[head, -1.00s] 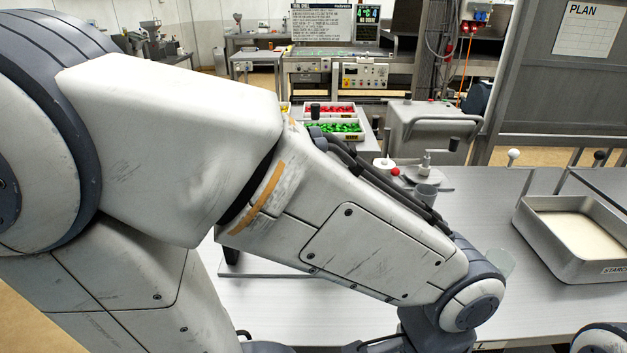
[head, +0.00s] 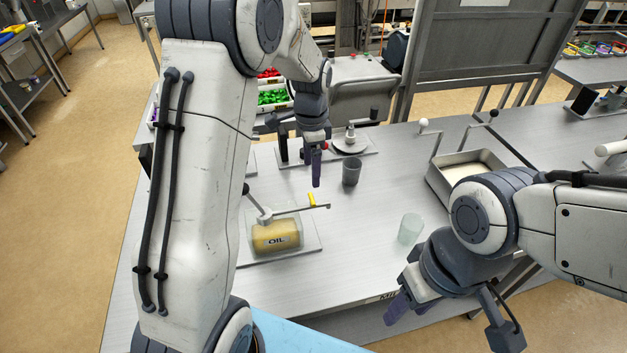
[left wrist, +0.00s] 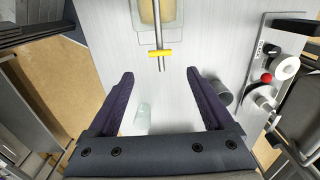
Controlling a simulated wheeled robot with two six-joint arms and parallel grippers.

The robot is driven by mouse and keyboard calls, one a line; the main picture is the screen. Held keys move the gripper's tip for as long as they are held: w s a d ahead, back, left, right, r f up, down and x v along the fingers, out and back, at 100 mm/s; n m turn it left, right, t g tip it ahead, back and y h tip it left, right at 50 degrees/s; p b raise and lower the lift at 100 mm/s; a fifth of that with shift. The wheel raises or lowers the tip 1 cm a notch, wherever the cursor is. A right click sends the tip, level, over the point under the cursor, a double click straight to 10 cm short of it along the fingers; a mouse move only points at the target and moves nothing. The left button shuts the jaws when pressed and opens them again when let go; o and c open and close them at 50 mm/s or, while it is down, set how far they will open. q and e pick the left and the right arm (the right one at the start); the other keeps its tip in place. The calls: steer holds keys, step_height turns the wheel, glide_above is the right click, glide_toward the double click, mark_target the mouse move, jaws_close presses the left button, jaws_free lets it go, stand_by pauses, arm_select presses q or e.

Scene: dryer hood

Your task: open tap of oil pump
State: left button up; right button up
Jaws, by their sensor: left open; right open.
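The oil pump (head: 277,236) is a clear tank of yellow oil labelled OIL on a flat plate. A thin metal spout runs right from its top, with a yellow tap (head: 312,199) on it. In the left wrist view the yellow tap (left wrist: 161,53) lies across the spout, just beyond and between the fingertips. My left gripper (head: 300,173) is open and empty, pointing down, above and behind the tap in the head view. It also shows in the left wrist view (left wrist: 160,75). My right gripper (head: 450,330) is open and empty at the table's front edge.
A clear cup (head: 410,228) stands right of the pump, a grey cup (head: 352,172) behind it. Further back is a device with a round white plate (head: 350,144). A starch tray (head: 440,178) is at the right. Bare table lies between the pump and clear cup.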

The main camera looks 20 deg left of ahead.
mark_target(312, 198)
arm_select(q)
step_height(312, 198, down, 9)
steer(key=p, duration=0.3)
steer(key=shift+f, duration=0.65)
jaws_close()
